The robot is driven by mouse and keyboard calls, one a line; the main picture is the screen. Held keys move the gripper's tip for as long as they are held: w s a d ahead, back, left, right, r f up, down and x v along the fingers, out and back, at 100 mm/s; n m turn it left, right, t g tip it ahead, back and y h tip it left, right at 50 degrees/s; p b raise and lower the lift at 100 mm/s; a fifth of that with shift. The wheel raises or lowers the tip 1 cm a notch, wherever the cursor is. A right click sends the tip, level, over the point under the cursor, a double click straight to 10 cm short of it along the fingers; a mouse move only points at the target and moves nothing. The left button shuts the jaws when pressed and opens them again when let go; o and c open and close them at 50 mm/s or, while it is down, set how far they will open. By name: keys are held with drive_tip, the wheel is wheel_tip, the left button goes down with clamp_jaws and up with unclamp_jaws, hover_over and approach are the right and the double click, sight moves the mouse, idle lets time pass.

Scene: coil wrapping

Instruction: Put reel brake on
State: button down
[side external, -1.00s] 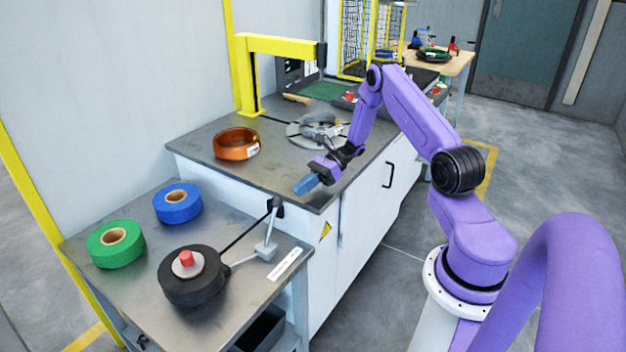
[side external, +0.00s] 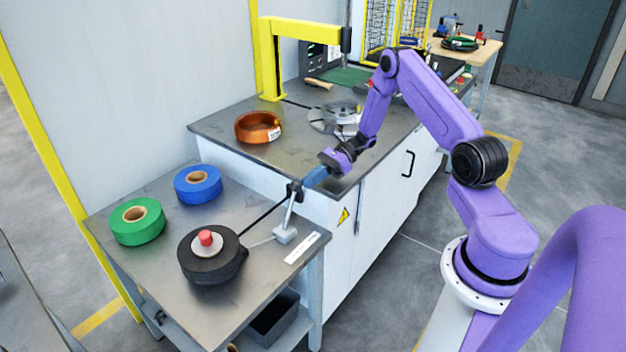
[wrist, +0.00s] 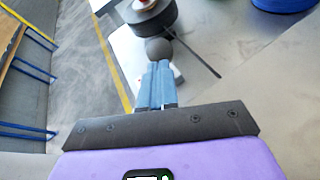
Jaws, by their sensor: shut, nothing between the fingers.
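The black reel (side external: 212,257) with a red cap (side external: 206,237) lies on the near bench; it also shows at the top of the wrist view (wrist: 150,14). Beside it, a grey brake lever (side external: 290,213) rises from a small block (side external: 285,235) to a black knob (side external: 295,188). The knob (wrist: 158,48) is right in front of my fingertips in the wrist view. My gripper (side external: 308,181) is shut and empty, its blue fingers (wrist: 156,85) together beside the knob. I cannot tell whether they touch it.
A green roll (side external: 137,222) and a blue roll (side external: 198,184) lie on the near bench (side external: 150,265). A dark strip (side external: 262,216) runs from the reel towards the higher bench. An orange coil (side external: 258,128) and a round metal fixture (side external: 335,118) are on that bench, below a yellow frame (side external: 268,62).

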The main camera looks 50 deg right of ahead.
drive_tip(key=shift+a+r+h, duration=0.25)
drive_tip(key=shift+a+h, duration=0.05)
drive_tip(key=shift+a+r+n+h, duration=0.3)
drive_tip(key=shift+a+r+h, duration=0.3)
drive_tip(key=shift+a, duration=0.25)
drive_tip(key=a+r+n+g+h, duration=0.1)
drive_tip(key=a+h, duration=0.5)
drive_tip(key=a, duration=0.5)
drive_tip(key=shift+r+h, duration=0.3)
drive_tip(key=shift+r, duration=0.1)
drive_tip(key=v, duration=1)
drive_tip(key=shift+a, duration=0.25)
drive_tip(key=shift+r, duration=0.1)
